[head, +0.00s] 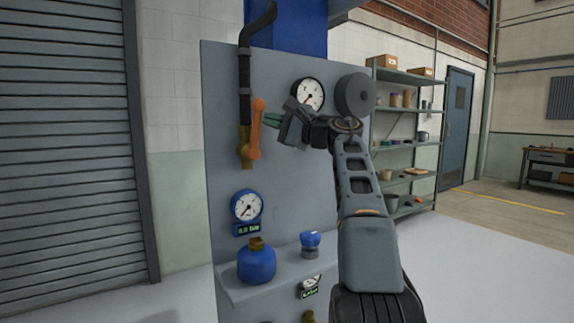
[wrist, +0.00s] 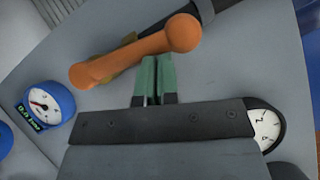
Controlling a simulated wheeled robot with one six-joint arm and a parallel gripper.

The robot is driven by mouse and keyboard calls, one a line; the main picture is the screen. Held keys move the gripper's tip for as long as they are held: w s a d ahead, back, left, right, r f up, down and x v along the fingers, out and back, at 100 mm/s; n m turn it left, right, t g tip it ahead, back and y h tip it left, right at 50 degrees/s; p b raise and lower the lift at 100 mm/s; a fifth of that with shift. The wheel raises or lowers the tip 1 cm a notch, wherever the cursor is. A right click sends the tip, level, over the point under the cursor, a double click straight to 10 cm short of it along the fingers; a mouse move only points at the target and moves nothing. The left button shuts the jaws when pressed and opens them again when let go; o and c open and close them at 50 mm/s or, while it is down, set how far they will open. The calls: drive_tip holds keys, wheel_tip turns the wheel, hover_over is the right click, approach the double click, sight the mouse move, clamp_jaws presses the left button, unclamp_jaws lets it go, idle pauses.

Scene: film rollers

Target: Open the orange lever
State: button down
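The orange lever (head: 256,128) is mounted on a brass valve body (head: 247,158) on the black pipe at the panel's left side. In the head view it stands roughly upright, with a rounded knob at its top end. My gripper (head: 268,119) is just right of the lever, pointing left at it. In the wrist view the lever (wrist: 135,52) lies across the picture just beyond my fingertips (wrist: 152,62). The green fingers are close together with nothing seen between them. I cannot tell whether the fingertips touch the lever.
The grey panel (head: 222,200) carries an upper gauge (head: 308,94) behind my gripper and a blue-rimmed gauge (head: 246,206) below the lever. A blue bottle (head: 257,262) and a blue-capped part (head: 310,241) stand on the low ledge. A black pipe (head: 244,80) rises above the lever.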

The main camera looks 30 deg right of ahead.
drive_tip(key=shift+a+r, duration=0.3)
drive_tip(key=shift+a, duration=0.3)
drive_tip(key=shift+r, duration=0.1)
drive_tip(key=shift+d, duration=0.1)
drive_tip(key=s+d, duration=0.8)
drive_tip(key=d, duration=0.1)
drive_tip(key=shift+s+d, duration=0.35)
drive_tip(key=shift+s, duration=0.05)
drive_tip(key=shift+p, duration=0.3)
